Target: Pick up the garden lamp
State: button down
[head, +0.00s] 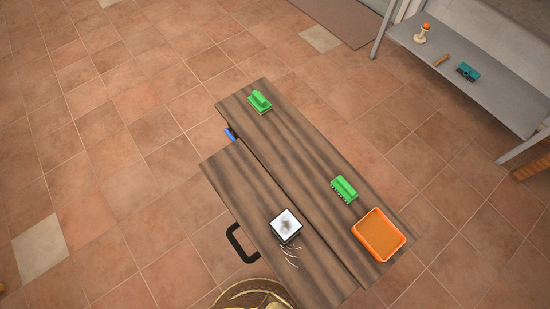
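A small square object with a dark rim and a pale, grey-blotched top (286,225) rests near the front end of the wooden bench, on its left plank. It looks most like the garden lamp, but I cannot be sure from this view from above. Thin pale marks show on the wood just below it. My gripper is not in view, and nothing touches the square object.
On the bench (300,140) are two green brushes (259,102) (344,189) and an orange tray (379,235). A black handle (240,243) juts out at its left. A round woven item (250,295) is cut off below. A grey shelf (490,75) stands upper right. The left floor is clear.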

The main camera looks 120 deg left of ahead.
aim_at(285, 227)
jog(key=k+u, duration=0.15)
jog(key=u, duration=3.25)
jog(key=k+j+z, duration=0.1)
jog(key=j, duration=0.25)
jog(key=j+z, duration=0.15)
jog(key=j, duration=0.15)
jog(key=k+j+z, duration=0.3)
jog(key=j, duration=0.25)
jog(key=k+j+z, duration=0.15)
jog(key=j, duration=0.3)
jog(key=k+j+z, duration=0.2)
jog(key=j, duration=0.2)
jog(key=k+j+z, duration=0.15)
jog(key=j, duration=0.25)
jog(key=i, duration=0.2)
